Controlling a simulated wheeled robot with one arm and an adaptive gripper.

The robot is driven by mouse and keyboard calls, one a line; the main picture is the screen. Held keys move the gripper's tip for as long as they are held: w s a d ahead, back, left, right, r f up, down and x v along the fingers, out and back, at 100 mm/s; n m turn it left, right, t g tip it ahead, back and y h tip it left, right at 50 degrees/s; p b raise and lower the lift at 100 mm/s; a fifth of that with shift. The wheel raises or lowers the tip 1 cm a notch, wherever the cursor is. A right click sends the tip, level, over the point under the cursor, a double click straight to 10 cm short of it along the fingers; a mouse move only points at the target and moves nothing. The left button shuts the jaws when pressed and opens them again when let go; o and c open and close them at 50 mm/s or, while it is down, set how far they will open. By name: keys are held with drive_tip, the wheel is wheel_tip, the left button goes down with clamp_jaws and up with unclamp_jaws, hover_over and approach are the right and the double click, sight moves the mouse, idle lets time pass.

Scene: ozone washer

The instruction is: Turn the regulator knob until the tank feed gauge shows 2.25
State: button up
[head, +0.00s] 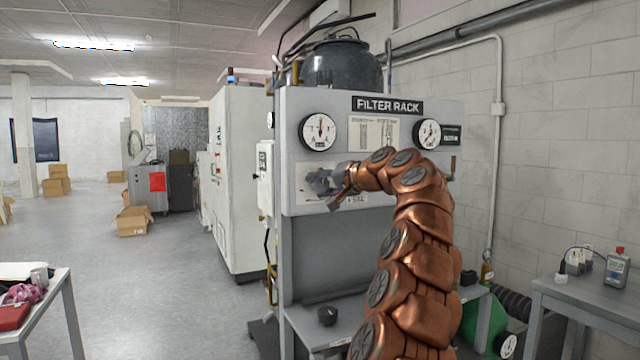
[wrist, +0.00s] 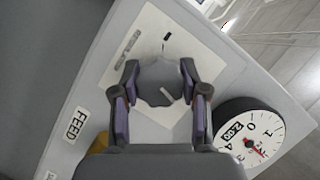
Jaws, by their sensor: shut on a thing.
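The regulator knob (wrist: 160,82) is a grey disc with a pale pointer line, mounted on a light plate of the filter rack. In the wrist view my gripper (wrist: 160,100) has its two purple-padded fingers on either side of the knob and is shut on it. In the head view my gripper (head: 338,187) is at the rack's front panel, partly hiding the knob. A round white gauge (wrist: 250,136) beside the knob has a red needle and a window that seems to read 2.00. In the head view a gauge (head: 319,131) sits above the gripper, its scale too small to read.
A second gauge (head: 428,133) is at the panel's right, beyond my arm. A FEED label (wrist: 74,126) is near the knob.

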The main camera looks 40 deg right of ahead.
drive_tip(key=o, duration=1.2)
drive_tip(key=shift+c, duration=0.2)
drive_tip(key=v, duration=1.2)
